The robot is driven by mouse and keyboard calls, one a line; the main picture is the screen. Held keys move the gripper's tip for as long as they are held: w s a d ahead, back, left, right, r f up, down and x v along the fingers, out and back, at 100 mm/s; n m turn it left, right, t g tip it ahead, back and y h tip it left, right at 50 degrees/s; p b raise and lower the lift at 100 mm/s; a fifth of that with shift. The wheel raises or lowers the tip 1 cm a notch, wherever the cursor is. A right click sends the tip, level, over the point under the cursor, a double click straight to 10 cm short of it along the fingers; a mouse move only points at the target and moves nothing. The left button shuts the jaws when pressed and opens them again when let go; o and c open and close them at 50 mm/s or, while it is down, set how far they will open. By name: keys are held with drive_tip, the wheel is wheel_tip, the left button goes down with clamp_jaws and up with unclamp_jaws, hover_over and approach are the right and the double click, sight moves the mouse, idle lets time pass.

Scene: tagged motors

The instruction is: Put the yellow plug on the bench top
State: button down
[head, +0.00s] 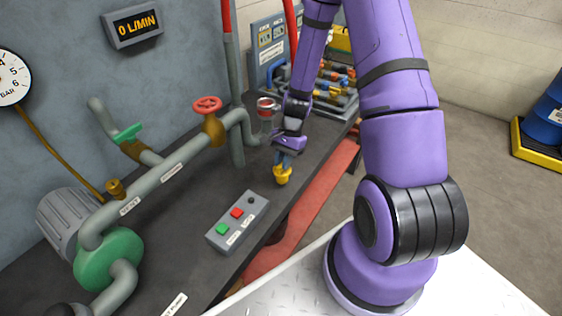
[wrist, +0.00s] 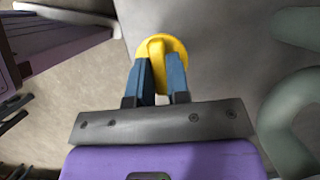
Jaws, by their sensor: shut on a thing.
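The yellow plug (head: 282,175) is between the fingers of my gripper (head: 284,160), over the dark bench top (head: 185,235). In the wrist view the plug (wrist: 155,48) has a round flange and a raised grip bar. The two blue fingers of my gripper (wrist: 160,80) are shut on that bar from both sides. In the head view the plug is at or just above the bench surface, near the front edge; I cannot tell whether it touches.
A grey button box (head: 238,222) with green and red buttons lies on the bench nearer the camera. Grey pipework (head: 165,177) with a red handwheel (head: 207,105) runs along the left. A rack of fittings (head: 333,90) stands at the far end. Bare bench surrounds the plug.

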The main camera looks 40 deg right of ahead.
drive_tip(key=shift+f, duration=0.7)
drive_tip(key=shift+f, duration=0.2)
drive_tip(key=c, duration=1.1)
unclamp_jaws()
drive_tip(key=shift+r, duration=0.1)
